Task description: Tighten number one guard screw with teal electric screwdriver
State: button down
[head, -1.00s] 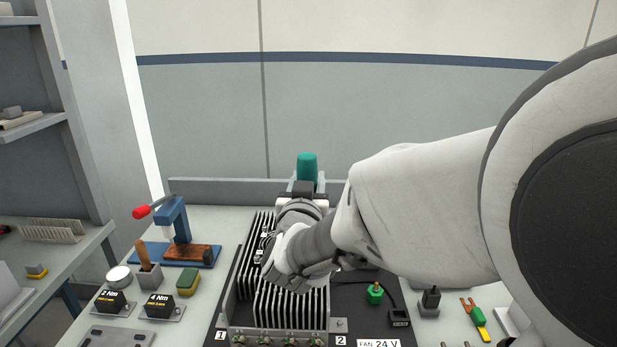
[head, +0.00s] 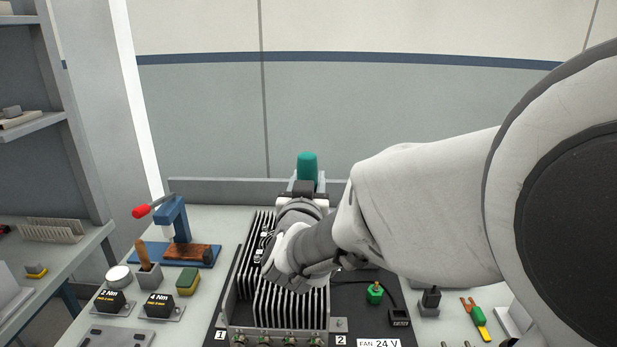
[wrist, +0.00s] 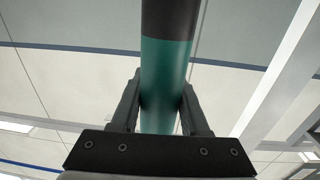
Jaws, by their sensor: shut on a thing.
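The teal electric screwdriver (head: 307,167) stands upright in my gripper (head: 305,188), its teal top showing above the jaws at the back of the table. In the wrist view my gripper (wrist: 160,108) is shut on the teal body of the screwdriver (wrist: 165,80), which has a dark band beyond the fingers. The screwdriver's tip is hidden behind my arm in the head view. The black finned unit (head: 290,305) stands on a dark board below my gripper. The number 1 label (head: 220,335) is at its front left and the number 2 label (head: 341,340) at its front right. A screw head (head: 340,324) shows near label 2; no screw is clear at label 1.
A blue press with a red handle (head: 172,215) stands at the left. Black 2 Nm (head: 110,301) and 4 Nm (head: 160,305) blocks, a green-yellow sponge (head: 188,281) and a brush holder (head: 149,275) are left of the unit. A green knob (head: 375,292) is at its right.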

jog(key=shift+f+b, duration=0.95)
jog(key=shift+f, duration=0.1)
dwell(1.6)
jog(key=shift+r, duration=0.1)
jog(key=shift+r+p, duration=2.45)
jog(key=shift+r, duration=0.65)
